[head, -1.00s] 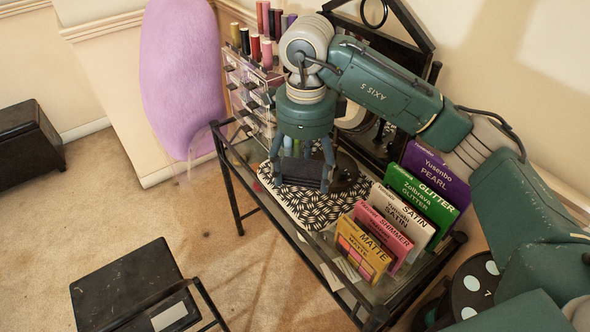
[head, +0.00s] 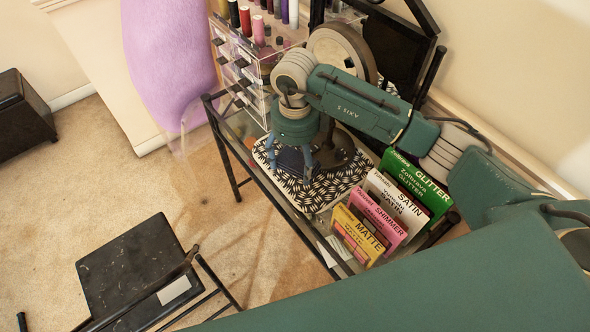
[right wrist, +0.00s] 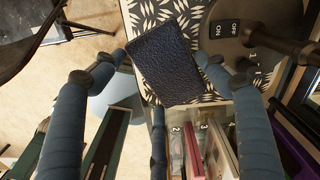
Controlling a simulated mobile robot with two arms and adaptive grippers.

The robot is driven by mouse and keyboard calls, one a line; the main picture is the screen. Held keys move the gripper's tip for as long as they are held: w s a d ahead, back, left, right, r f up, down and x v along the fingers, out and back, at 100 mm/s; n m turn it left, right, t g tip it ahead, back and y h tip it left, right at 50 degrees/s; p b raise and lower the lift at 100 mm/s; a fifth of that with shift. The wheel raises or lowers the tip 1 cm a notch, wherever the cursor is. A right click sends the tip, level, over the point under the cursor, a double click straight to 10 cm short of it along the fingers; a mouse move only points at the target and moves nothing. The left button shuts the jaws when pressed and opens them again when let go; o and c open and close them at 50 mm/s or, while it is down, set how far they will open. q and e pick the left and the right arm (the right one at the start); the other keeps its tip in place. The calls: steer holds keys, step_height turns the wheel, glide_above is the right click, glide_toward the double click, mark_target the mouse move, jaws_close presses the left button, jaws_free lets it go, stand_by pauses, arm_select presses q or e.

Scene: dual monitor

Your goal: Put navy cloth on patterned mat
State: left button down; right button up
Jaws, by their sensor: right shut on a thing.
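The patterned mat (head: 322,190), black and cream, lies on the glass top of a black-framed table. The navy cloth (head: 291,160) is a small dark folded piece over the mat, partly hidden by my fingers in the head view. My right gripper (head: 290,168) points down over the mat and is shut on the cloth. In the right wrist view the cloth (right wrist: 163,60) sits between the fingers (right wrist: 162,62), with the mat (right wrist: 147,14) behind it. I cannot tell whether the cloth touches the mat. My left gripper is not in view.
A round mirror stand (head: 336,150) has its dark base on the mat, right of the cloth. Upright palette cards (head: 357,235) stand at the table's near right. A clear drawer unit (head: 255,75) with bottles stands behind. A black chair (head: 135,265) is on the floor.

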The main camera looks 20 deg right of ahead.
mark_target(295, 181)
step_height(295, 181, down, 5)
steer(key=shift+f+p, duration=0.15)
steer(key=shift+p, duration=0.2)
steer(key=shift+f, duration=0.25)
steer(key=o, duration=0.8)
steer(key=shift+r, duration=0.1)
steer(key=shift+r, duration=0.15)
step_height(295, 181, up, 12)
steer(key=shift+b, duration=1.25)
